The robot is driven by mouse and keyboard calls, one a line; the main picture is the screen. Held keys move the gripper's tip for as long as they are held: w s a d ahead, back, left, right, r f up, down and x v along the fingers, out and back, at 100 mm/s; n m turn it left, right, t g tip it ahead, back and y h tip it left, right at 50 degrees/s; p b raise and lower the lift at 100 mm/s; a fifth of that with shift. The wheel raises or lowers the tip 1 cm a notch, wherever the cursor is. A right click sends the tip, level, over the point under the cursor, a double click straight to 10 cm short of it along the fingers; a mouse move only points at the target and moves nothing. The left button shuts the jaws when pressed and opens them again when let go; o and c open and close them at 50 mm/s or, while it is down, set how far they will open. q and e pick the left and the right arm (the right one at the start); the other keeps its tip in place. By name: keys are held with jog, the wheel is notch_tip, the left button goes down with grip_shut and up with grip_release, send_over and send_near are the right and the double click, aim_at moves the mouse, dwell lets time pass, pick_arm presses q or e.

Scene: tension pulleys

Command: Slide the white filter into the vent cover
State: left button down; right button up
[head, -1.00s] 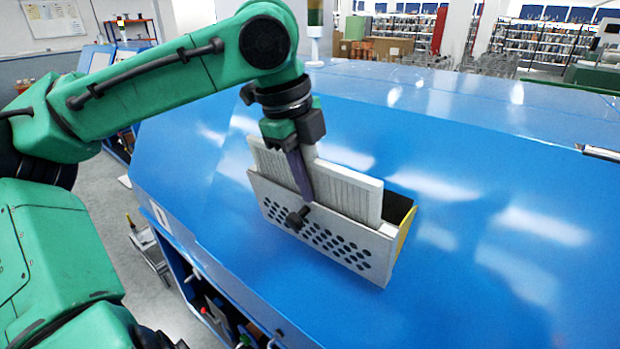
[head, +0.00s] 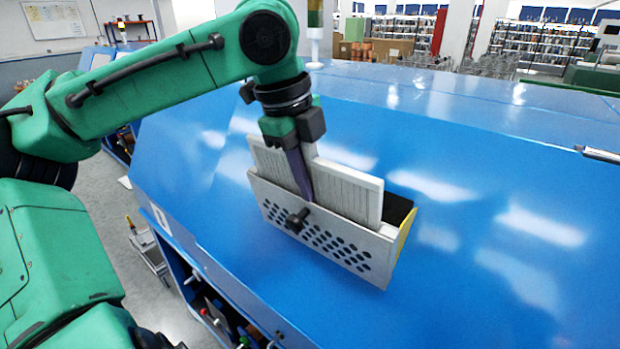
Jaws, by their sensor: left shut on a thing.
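The vent cover (head: 345,247) is a pale box with a perforated front, a dark knob and a yellow right side. It sits on the sloping blue machine top. The white filter (head: 350,190) is a ribbed panel standing in the cover's open top, its upper part above the rim and its lower part hidden behind the front. My left gripper (head: 303,185) points down over the cover and is shut on the filter near its middle; the finger hides part of the panel. My right gripper is not in view.
The blue machine top (head: 490,170) is broad, shiny and clear around the cover. A dark gap shows inside the cover at its right end. A metal handle (head: 600,154) lies at the right edge. Shelves and boxes stand far behind.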

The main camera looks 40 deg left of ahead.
pick_arm(q)
jog(key=shift+f, duration=0.2)
jog(key=shift+s+r, duration=0.1)
jog(key=shift+r, duration=0.15)
dwell(0.4)
jog(key=shift+f, duration=0.15)
jog(key=shift+f, duration=0.15)
dwell(0.4)
jog(key=shift+r, duration=0.35)
dwell(0.4)
